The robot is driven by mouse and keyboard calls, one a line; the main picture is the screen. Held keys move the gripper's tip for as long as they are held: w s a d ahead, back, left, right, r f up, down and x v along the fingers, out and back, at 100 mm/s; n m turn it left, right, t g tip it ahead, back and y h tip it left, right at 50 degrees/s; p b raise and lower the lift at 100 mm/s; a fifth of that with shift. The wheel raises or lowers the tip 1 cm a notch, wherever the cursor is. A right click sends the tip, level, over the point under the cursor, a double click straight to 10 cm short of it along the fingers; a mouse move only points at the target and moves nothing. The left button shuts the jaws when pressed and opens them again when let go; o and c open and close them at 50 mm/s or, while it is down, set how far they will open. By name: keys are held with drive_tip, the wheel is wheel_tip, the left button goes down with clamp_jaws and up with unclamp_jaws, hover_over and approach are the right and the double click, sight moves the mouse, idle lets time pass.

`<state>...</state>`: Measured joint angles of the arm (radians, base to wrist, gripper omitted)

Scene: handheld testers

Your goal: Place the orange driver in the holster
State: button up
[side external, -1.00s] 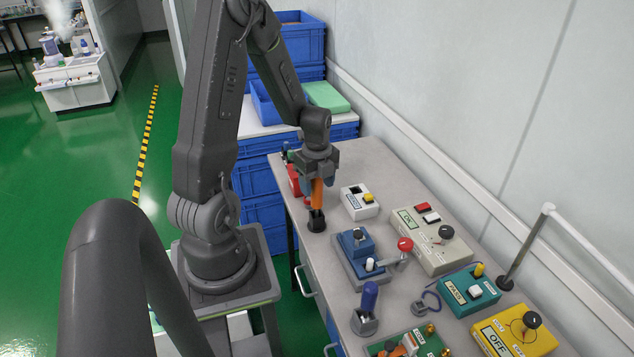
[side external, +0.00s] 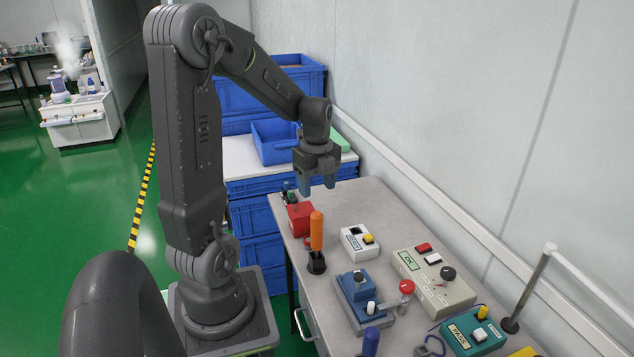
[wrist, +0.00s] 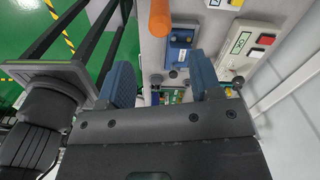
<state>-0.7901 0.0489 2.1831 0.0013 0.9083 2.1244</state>
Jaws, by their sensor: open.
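The orange driver (side external: 316,230) stands upright in the black holster (side external: 317,263) on the grey workbench. Its orange handle sticks up above the holster; its lower part is hidden inside. The handle's end also shows at the top of the wrist view (wrist: 160,18). My gripper (side external: 318,188) is open and empty above the driver, apart from it. In the wrist view its two blue fingers (wrist: 160,82) are spread wide with nothing between them.
A red box (side external: 300,219) stands behind the driver. Blue crates (side external: 262,180) are behind the bench.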

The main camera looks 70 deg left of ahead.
drive_tip(key=shift+d+r, duration=0.15)
drive_tip(key=shift+r, duration=0.2)
drive_tip(key=s+d+r+n+t, duration=0.2)
drive_tip(key=d+r+n, duration=0.2)
drive_tip(key=d+n, duration=0.3)
drive_tip(key=s+d+r+n+t, duration=0.3)
drive_tip(key=d+r+n, duration=0.2)
drive_tip(key=d, duration=1.1)
drive_tip(key=n, duration=0.3)
drive_tip(key=shift+d+r+t, duration=0.15)
drive_tip(key=shift+d+t, duration=0.1)
drive_tip(key=shift+t, duration=0.05)
